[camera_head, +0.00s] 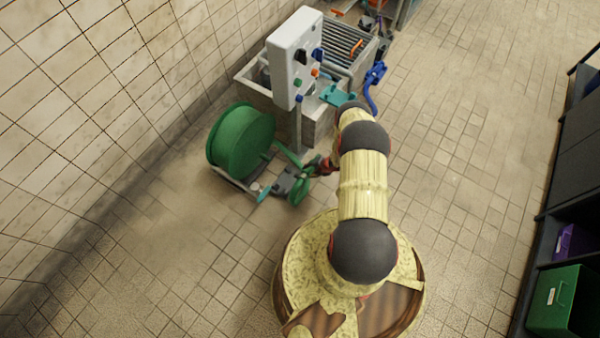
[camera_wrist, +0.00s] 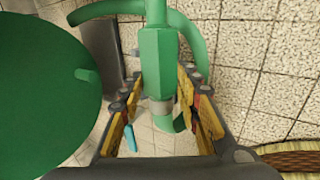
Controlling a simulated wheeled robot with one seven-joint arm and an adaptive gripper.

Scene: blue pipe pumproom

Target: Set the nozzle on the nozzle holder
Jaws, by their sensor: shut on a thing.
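The green nozzle (camera_wrist: 157,62) sits between the two finger pads of my gripper (camera_wrist: 160,98) in the wrist view, with a grey collar below its body. My gripper is shut on it. Green hose curves around the nozzle in that view. In the head view my gripper (camera_head: 322,166) is low beside the green hose reel, partly hidden by my arm, and green hose loops just left of it. I cannot tell for sure which part is the nozzle holder. A teal bracket (camera_head: 337,95) is at the basin's edge, and a small teal piece (camera_head: 264,193) is by the reel's base.
The green hose reel (camera_head: 238,143) stands on the floor near the tiled wall. A white control box (camera_head: 294,58) on a post stands before the concrete basin (camera_head: 250,82). A blue pipe fitting (camera_head: 374,80) is right of it. Floor at right is clear up to the dark shelf.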

